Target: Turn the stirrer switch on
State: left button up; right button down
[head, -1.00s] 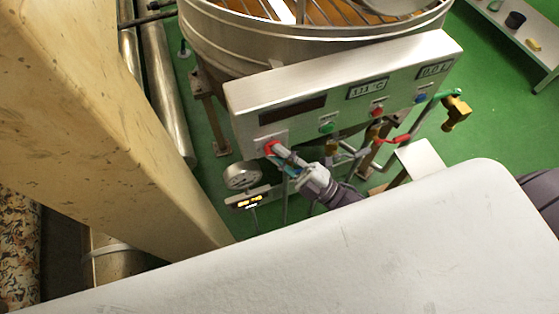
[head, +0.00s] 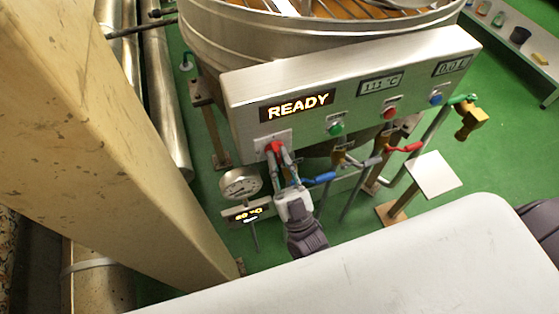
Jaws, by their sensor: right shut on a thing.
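The grey control panel (head: 236,106) is fixed on the front of the round metal kettle (head: 240,50). The red switch (head: 273,147) sits on a small plate at the panel's lower left. My right gripper (head: 281,155) comes up from below, its two fingers shut on the red switch and partly covering it. The display (head: 297,105) above the switch is lit and reads "READY". My left gripper is not in view.
Green (head: 336,129), red (head: 389,113) and blue (head: 435,99) buttons sit further right on the panel. Pipes with coloured valve handles, such as a blue one (head: 320,178), run below. A round gauge (head: 240,184) stands left of my gripper. A large beam (head: 110,130) fills the left side.

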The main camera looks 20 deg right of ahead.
jog(key=shift+f+m+h, duration=0.1)
jog(key=shift+m+h, duration=1.3)
jog(key=shift+m, duration=0.1)
jog(key=c, duration=1.2)
grip_release()
jog(key=v, duration=1.2)
